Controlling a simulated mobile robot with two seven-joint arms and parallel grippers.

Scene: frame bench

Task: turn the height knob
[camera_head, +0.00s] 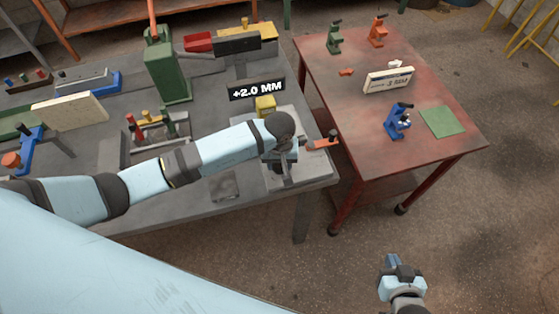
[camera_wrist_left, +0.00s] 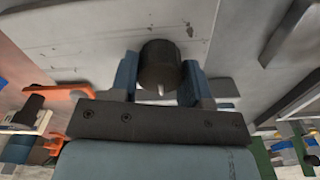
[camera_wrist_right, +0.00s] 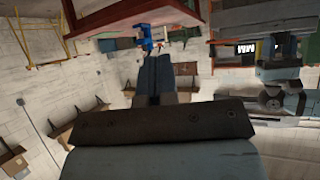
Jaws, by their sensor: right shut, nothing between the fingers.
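The height knob (camera_wrist_left: 160,66) is a dark round knob with a small pale pointer, seen in the left wrist view. My left gripper (camera_wrist_left: 158,82) has its two blue fingers on either side of the knob, against its sides with no clear gap. In the head view my left gripper (camera_head: 282,152) is over the grey plate at the bench's right end, and the arm hides the knob. A black sign (camera_head: 256,90) behind it reads +2.0 MM. My right gripper (camera_head: 393,264) is shut and empty, over the floor at lower right; its closed fingers (camera_wrist_right: 154,75) show in the right wrist view.
The grey bench (camera_head: 222,187) carries a green column press (camera_head: 166,68), a yellow block (camera_head: 265,105) and an orange lever (camera_head: 322,143) near the plate. A red table (camera_head: 350,130) to the right holds a blue microscope-like device (camera_head: 397,120) and a green mat (camera_head: 441,121). Floor around my right gripper is clear.

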